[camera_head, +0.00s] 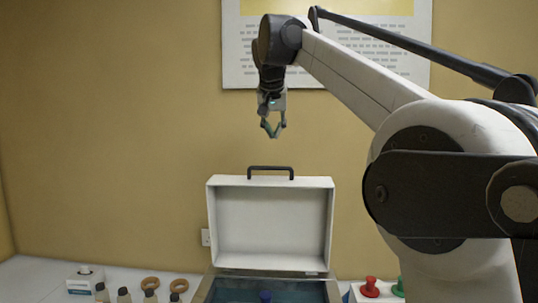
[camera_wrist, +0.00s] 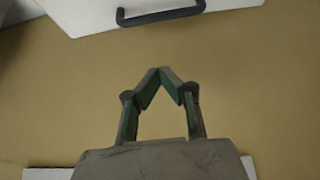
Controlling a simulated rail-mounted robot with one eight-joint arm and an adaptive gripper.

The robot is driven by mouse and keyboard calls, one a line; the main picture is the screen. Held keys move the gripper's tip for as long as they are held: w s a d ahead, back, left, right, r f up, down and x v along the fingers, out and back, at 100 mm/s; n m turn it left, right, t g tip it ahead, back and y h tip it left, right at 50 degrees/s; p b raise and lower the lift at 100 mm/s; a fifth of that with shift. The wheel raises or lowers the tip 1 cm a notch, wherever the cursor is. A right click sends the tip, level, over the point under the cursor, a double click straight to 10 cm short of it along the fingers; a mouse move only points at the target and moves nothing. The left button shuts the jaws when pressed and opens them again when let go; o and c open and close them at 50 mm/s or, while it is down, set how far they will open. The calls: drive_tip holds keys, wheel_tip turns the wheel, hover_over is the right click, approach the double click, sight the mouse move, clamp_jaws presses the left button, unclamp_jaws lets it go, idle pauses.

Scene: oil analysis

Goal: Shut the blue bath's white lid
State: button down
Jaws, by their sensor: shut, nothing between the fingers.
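The white lid (camera_head: 270,228) stands open and upright at the back of the blue bath (camera_head: 225,292), with its hollow inner side facing the head camera. A dark handle (camera_head: 270,169) sits on the lid's top edge. In the wrist view, the lid (camera_wrist: 85,12) and its handle (camera_wrist: 160,14) show at the top edge. My gripper (camera_head: 273,133) hangs in the air above the lid's handle, apart from it. Its fingertips (camera_wrist: 166,72) meet and hold nothing. The lower part of the bath is cut off by the frame edge.
Small bottles (camera_head: 124,295), tan rings (camera_head: 150,283) and a white box (camera_head: 84,280) stand on the counter left of the bath. A red knob (camera_head: 370,287) and a green knob (camera_head: 398,288) are to the right. A poster (camera_head: 240,45) hangs behind my arm.

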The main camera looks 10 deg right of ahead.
sight(273, 167)
drive_tip(key=w+f, duration=0.1)
drive_tip(key=f, duration=0.1)
drive_tip(key=f+p, duration=0.1)
drive_tip(key=f, duration=0.2)
drive_tip(key=w+f+p, duration=0.1)
drive_tip(key=f, duration=0.2)
drive_tip(key=shift+w+d+f, duration=0.25)
drive_tip(key=shift+w+d, duration=0.05)
drive_tip(key=shift+d, duration=0.05)
drive_tip(key=shift+s+a+f, duration=0.1)
drive_tip(key=shift+s+f, duration=0.05)
drive_tip(key=shift+f, duration=0.2)
drive_tip(key=shift+s, duration=0.35)
drive_tip(key=shift+w, duration=0.15)
drive_tip(key=shift+s+a, duration=0.15)
drive_tip(key=shift+s, duration=0.05)
